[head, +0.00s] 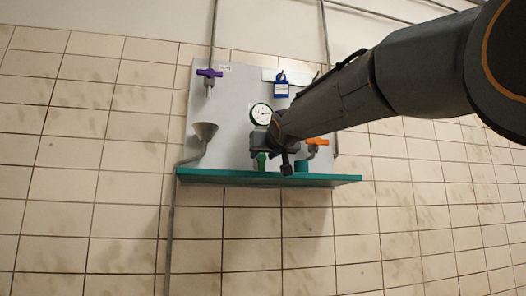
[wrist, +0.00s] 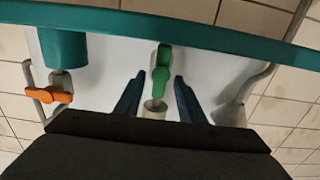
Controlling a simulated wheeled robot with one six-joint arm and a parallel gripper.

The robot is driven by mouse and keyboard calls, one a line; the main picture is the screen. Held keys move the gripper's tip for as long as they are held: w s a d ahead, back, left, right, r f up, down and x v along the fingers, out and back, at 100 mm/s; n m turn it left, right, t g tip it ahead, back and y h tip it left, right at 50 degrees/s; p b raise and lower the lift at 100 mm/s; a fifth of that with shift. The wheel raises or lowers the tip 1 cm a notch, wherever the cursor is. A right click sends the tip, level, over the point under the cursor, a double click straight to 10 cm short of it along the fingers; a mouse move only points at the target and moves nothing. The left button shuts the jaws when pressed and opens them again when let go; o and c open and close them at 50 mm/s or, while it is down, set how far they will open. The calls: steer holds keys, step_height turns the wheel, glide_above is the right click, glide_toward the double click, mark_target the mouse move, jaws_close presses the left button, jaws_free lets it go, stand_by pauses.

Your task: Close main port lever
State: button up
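I cannot read which is labelled main port. My gripper (head: 272,163) is in front of the panel's lower middle and partly hides it. In the wrist view my gripper (wrist: 159,79) is open, its two dark blue fingers on either side of the green lever (wrist: 161,70), with gaps showing. The orange lever (wrist: 49,95) is at left there.
A teal shelf (head: 230,178) runs along the panel's bottom. A teal cylinder (wrist: 63,50) stands beside the green lever. Pipes run up the tiled wall.

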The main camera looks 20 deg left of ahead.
steer(key=shift+w+a, duration=0.1)
steer(key=shift+c, duration=0.4)
jaws_close()
